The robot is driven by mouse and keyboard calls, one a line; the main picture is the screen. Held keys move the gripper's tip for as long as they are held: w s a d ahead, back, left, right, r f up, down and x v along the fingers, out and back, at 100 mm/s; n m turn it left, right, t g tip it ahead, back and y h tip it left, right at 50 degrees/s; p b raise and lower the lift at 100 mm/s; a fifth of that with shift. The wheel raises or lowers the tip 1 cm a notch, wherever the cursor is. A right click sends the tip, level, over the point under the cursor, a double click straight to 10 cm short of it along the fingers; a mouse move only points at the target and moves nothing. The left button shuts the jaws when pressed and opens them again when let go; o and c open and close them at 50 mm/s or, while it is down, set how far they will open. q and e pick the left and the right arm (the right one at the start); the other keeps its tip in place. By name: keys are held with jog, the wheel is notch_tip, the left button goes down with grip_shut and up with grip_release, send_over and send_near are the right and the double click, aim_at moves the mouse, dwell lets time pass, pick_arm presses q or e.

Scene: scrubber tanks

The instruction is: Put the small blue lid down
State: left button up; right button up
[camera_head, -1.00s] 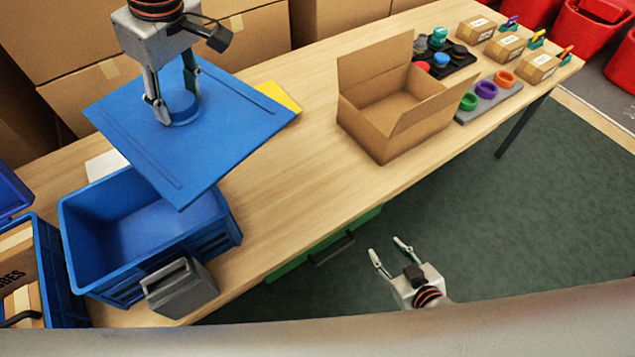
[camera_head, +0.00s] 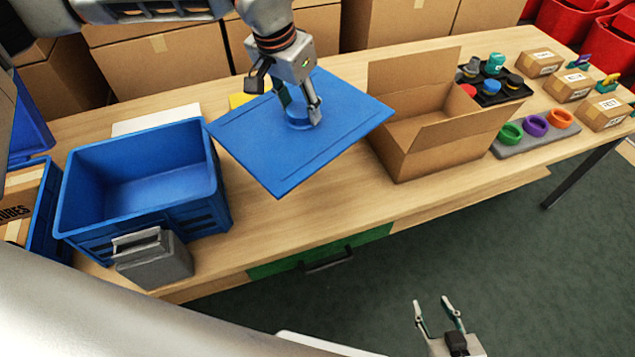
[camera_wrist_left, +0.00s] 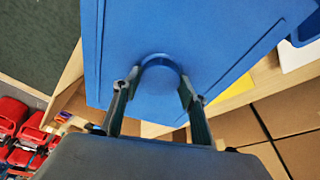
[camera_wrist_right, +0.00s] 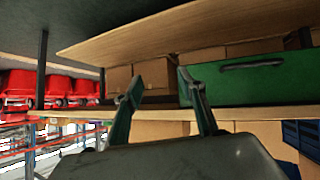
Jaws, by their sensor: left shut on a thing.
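The small blue lid (camera_head: 270,150) is a flat blue square panel with a round knob in its middle. My left gripper (camera_head: 301,118) is shut on that knob and holds the lid over the table, between the blue crate and the open cardboard box. In the left wrist view the lid (camera_wrist_left: 215,50) fills the top, with the knob between the fingers of my left gripper (camera_wrist_left: 160,85). Whether the lid touches the table cannot be told. My right gripper (camera_head: 437,303) is open and empty, low in front of the table; its fingers also show in the right wrist view (camera_wrist_right: 165,95).
An empty blue crate (camera_head: 215,185) stands left on the wooden table (camera_head: 330,207), with a grey case (camera_head: 155,262) before it. The open cardboard box (camera_head: 440,150) is close to the lid's right corner. Bare tabletop lies in front of the lid.

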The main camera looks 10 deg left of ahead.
pick_arm(q)
jog(key=shift+d+f, duration=0.1)
jog(key=shift+f, duration=0.35)
notch_tip(320, 180, down, 15)
jog(key=shift+f+b, duration=0.1)
jog(key=shift+b, duration=0.65)
jog(key=shift+f, duration=2)
pick_arm(e)
jog(key=shift+w+d+f, duration=0.2)
jog(key=shift+w+f, duration=0.05)
jog(key=shift+f, duration=0.4)
pick_arm(q)
jog(key=shift+f+b, duration=0.2)
jog(key=shift+b, duration=0.1)
jog(key=o, duration=1.3)
jog(key=shift+c, duration=0.2)
pick_arm(e)
jog(key=shift+s, duration=0.1)
